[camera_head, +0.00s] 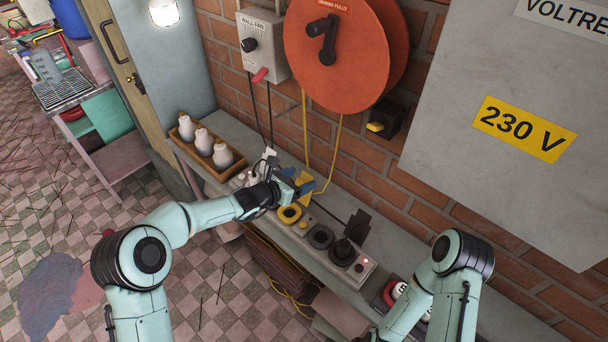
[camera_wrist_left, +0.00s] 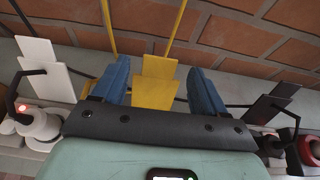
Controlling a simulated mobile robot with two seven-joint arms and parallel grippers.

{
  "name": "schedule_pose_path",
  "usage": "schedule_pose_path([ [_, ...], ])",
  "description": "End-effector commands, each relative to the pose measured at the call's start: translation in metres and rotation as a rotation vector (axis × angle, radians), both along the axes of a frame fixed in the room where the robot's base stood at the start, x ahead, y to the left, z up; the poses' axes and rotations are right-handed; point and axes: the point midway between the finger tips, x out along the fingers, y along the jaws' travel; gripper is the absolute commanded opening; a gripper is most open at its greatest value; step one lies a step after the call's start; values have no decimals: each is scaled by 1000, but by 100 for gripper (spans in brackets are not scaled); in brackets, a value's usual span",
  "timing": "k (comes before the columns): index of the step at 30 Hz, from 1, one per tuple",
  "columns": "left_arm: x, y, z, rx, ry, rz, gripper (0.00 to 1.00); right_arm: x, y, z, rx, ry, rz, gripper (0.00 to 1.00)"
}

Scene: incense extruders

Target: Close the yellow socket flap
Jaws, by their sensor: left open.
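The yellow socket (camera_head: 290,213) sits in a row of sockets on the grey ledge. Its yellow flap (camera_head: 305,181) stands raised behind it, on the wall side. In the left wrist view the flap's yellow plates (camera_wrist_left: 155,92) show between my blue fingertips. My left gripper (camera_head: 296,183) is open, with one finger on each side of the flap. I cannot tell whether either finger touches it. The gripper body hides the flap's lower part and the yellow socket in the wrist view. My right arm shows at the lower right, but its gripper is out of view.
A white flap (camera_wrist_left: 35,62) and a black flap (camera_wrist_left: 268,102) stand raised on either side. A wooden tray (camera_head: 181,146) with white bottles is on the ledge to the left. An orange reel (camera_head: 355,50) and wall box (camera_head: 262,45) hang above, with yellow cable (camera_head: 335,150) hanging down.

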Motion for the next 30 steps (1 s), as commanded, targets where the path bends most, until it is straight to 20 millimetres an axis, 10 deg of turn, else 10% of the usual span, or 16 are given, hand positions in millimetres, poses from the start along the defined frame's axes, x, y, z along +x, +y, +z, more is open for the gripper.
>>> schedule_pose_path([
  [17, 19, -18, -11, 1, 1, 0, 72, 9, 0, 11, 0, -10, 0, 68],
  [24, 18, -18, -11, 1, 1, 0, 0, 9, 0, 11, 0, -10, 0, 68],
  [30, 17, -17, -11, 0, 0, 0, 0, 7, 0, 8, 0, -8, 1, 68],
])
